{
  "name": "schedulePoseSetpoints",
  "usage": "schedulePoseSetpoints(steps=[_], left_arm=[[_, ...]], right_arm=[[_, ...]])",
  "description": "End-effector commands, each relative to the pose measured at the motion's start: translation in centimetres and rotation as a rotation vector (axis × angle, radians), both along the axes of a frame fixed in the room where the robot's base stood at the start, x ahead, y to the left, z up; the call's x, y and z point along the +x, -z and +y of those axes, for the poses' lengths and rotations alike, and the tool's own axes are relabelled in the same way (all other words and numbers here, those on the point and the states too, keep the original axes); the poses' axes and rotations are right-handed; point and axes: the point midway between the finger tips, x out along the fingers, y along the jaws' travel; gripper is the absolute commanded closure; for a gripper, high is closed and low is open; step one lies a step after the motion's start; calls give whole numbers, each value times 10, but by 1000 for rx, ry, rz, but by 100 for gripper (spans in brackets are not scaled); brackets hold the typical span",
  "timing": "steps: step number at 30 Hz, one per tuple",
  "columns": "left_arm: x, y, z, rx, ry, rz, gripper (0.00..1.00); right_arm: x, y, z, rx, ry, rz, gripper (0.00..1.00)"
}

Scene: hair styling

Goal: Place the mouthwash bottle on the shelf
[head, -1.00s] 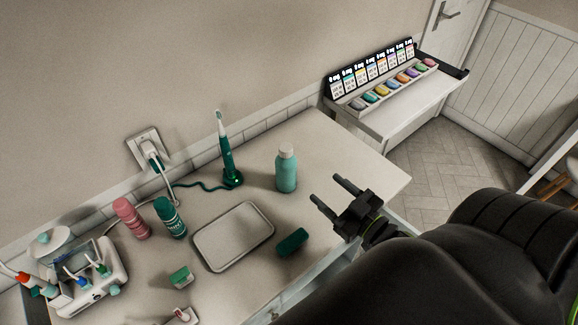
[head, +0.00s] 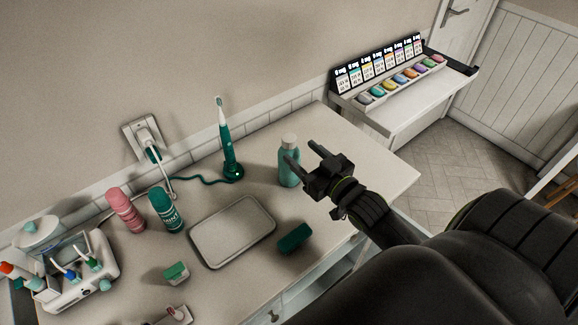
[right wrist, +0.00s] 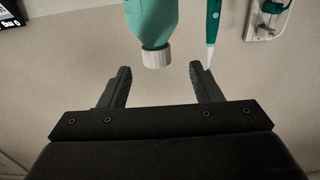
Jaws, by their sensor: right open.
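The mouthwash bottle (head: 289,172) is teal with a pale cap and stands upright on the counter, right of the electric toothbrush. My right gripper (head: 304,153) is open at the bottle, one finger overlapping it in the head view. In the right wrist view the bottle (right wrist: 152,20) appears upside down, its white cap ahead of the gap between the open fingers (right wrist: 160,88). Nothing is held, and I cannot tell whether a finger touches the bottle. A white shelf unit (head: 418,98) stands at the back right. My left gripper is not in view.
A grey tray (head: 232,232), a green block (head: 294,238), pink (head: 126,210) and green (head: 165,210) cans and the toothbrush (head: 229,145) on its charger share the counter. A display of coloured items (head: 388,85) occupies the back of the shelf unit; its front is clear.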

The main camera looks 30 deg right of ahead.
Motion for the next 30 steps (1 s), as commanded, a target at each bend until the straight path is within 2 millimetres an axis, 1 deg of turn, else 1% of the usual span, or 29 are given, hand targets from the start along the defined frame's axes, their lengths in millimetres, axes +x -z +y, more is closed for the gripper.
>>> schedulePoseSetpoints(steps=[1,3,8,15,18,22,27,29,30], left_arm=[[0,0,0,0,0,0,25],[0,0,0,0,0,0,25],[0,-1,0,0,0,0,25],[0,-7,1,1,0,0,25],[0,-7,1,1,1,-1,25],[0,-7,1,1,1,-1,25],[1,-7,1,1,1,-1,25],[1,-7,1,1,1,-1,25],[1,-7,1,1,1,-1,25]], right_arm=[[6,-1,1,2,0,-2,42],[11,-1,1,1,0,-1,42],[19,-1,1,2,0,-1,42],[52,-3,0,2,0,-1,42],[62,-2,0,1,0,-1,42],[67,-2,1,1,0,0,42],[66,-1,1,1,0,0,42],[66,-1,1,1,0,0,48],[66,-1,1,1,0,0,54]])
